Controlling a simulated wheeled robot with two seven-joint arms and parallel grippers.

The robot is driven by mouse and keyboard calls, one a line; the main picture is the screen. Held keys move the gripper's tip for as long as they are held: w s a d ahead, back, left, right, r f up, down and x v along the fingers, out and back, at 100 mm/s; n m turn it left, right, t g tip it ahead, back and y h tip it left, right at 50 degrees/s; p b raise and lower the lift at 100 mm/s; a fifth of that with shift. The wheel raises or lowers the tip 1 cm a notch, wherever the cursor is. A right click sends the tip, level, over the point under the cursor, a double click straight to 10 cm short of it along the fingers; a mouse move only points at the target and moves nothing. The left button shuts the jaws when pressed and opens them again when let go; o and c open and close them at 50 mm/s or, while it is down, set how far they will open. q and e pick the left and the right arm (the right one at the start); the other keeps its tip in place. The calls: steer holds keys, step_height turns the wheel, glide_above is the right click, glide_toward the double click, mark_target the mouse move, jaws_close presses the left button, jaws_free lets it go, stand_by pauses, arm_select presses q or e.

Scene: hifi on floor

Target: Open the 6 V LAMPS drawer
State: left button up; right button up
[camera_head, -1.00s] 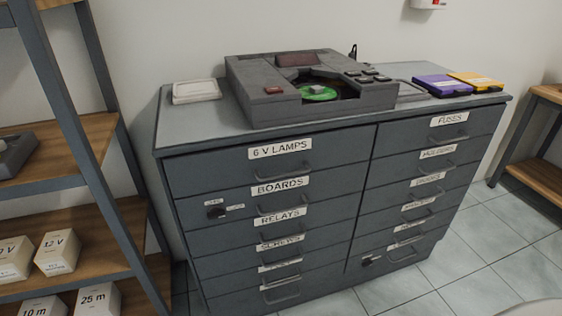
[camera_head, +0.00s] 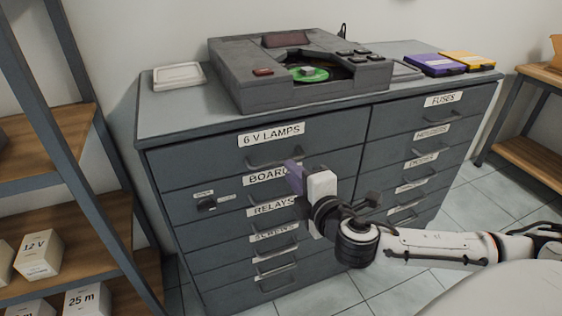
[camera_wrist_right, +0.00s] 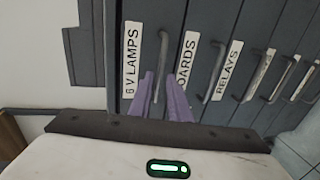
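The 6 V LAMPS drawer (camera_head: 215,158) is the top left drawer of the grey cabinet, and it is shut. Its bar handle (camera_head: 278,160) sits under the white label. My right gripper (camera_head: 292,176) has purple fingers and is in front of the BOARDS label, just below and right of that handle. In the right wrist view my right gripper (camera_wrist_right: 161,82) is open, its two fingers apart. The 6 V LAMPS handle (camera_wrist_right: 162,50) runs down in that picture towards the gap between the fingertips. I cannot tell whether the handle is within their reach. My left gripper is out of view.
Other shut drawers with handles lie below and to the right, including BOARDS (camera_head: 190,210) and FUSES (camera_head: 410,118). A grey device (camera_head: 250,85) stands on the cabinet top. A wooden shelf rack (camera_head: 85,225) stands close on the left. Tiled floor is free at the right.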

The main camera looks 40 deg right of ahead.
mark_target(281, 160)
steer(key=x, duration=0.7)
steer(key=shift+w+f, duration=0.15)
steer(key=shift+w, duration=0.2)
jaws_close()
